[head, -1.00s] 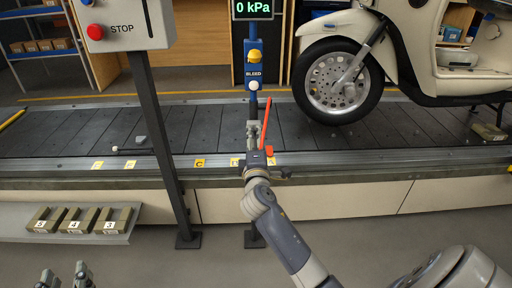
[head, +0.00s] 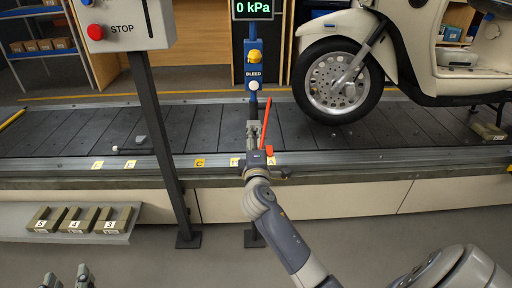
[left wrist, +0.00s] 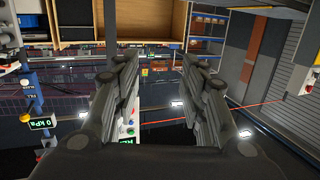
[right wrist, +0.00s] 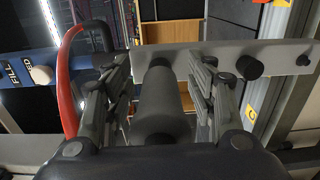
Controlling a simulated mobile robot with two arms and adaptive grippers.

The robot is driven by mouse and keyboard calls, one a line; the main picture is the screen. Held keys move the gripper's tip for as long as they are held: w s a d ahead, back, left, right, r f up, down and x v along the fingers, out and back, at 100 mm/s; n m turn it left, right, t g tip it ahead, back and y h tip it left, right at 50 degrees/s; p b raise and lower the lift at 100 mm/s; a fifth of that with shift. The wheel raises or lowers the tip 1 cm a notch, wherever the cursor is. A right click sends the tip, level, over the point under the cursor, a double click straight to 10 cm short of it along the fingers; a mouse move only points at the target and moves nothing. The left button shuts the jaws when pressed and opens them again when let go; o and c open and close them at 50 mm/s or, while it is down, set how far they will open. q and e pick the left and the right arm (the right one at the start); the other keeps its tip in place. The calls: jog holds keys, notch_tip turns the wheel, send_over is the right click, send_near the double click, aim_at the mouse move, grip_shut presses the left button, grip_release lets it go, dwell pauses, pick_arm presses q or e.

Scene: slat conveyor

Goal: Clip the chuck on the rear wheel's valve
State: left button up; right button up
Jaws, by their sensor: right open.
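My right gripper (head: 253,126) is at the pump post beside the conveyor's near edge. In the right wrist view its open fingers (right wrist: 160,88) stand either side of a dark grey cylinder (right wrist: 160,105), which looks like the chuck; I cannot tell whether they touch it. A red hose (right wrist: 68,75) curves beside it and shows in the head view (head: 266,122). The cream scooter (head: 410,60) stands on the conveyor with one spoked-disc wheel (head: 340,82) in full view. I make out no valve. My left gripper (head: 68,277) is low at the left; the left wrist view shows it open and empty.
The blue post (head: 253,72) carries a 0 kPa display (head: 253,9) and FILL and BLEED buttons. A STOP box (head: 125,25) on a dark pole stands left. A shelf with small numbered boxes (head: 75,219) is lower left. The conveyor's left stretch (head: 70,132) is mostly clear.

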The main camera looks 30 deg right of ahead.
aim_at(255, 146)
pick_arm(q)
jog(key=shift+s+a+f+g, duration=0.1)
jog(key=shift+f+g, duration=0.2)
jog(key=shift+f, duration=0.2)
